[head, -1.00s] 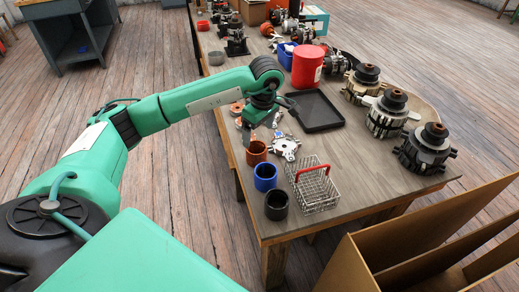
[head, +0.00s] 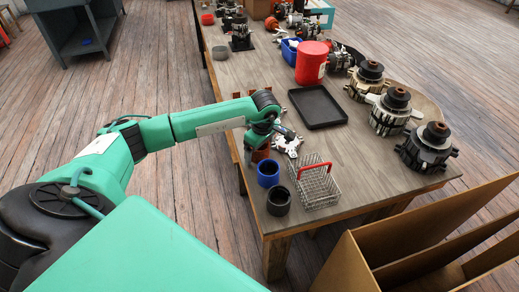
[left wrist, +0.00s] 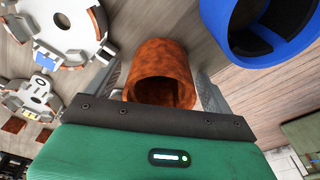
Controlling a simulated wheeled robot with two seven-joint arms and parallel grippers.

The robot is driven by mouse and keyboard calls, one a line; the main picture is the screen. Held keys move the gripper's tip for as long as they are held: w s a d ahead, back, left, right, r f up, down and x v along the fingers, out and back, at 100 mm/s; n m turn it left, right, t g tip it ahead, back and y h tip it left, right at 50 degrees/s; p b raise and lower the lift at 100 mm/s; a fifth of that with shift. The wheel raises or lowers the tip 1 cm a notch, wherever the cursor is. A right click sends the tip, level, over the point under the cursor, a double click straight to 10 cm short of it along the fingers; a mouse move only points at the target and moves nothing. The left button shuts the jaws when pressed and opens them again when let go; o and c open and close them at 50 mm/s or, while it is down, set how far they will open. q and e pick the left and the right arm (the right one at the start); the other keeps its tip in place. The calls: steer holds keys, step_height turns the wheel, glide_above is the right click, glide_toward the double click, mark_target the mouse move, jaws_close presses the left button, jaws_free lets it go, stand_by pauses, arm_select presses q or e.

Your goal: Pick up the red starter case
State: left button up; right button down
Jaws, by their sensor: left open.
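The red starter case (left wrist: 160,68) is a rusty orange-red hollow cylinder on the table. In the left wrist view it sits between the two fingers of my left gripper (left wrist: 162,88), its open end towards the camera. The fingers are apart on either side of it; whether they touch it I cannot tell. In the head view my left gripper (head: 252,148) is low at the table's near left edge and hides part of the case (head: 262,154). My right gripper is not in view.
A blue cylinder (head: 268,174) and a black cylinder (head: 278,202) stand close by the case. A wire basket (head: 319,188) with a red handle is to their right. A silver star-shaped part (head: 290,146) lies beside the gripper. A black tray (head: 318,108) lies farther back.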

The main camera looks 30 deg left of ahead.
arm_select(q)
steer(key=shift+c, duration=0.3)
steer(key=c, duration=1.4)
steer(key=shift+w+r, duration=0.1)
steer(key=shift+c, duration=0.7)
steer(key=shift+r, duration=0.1)
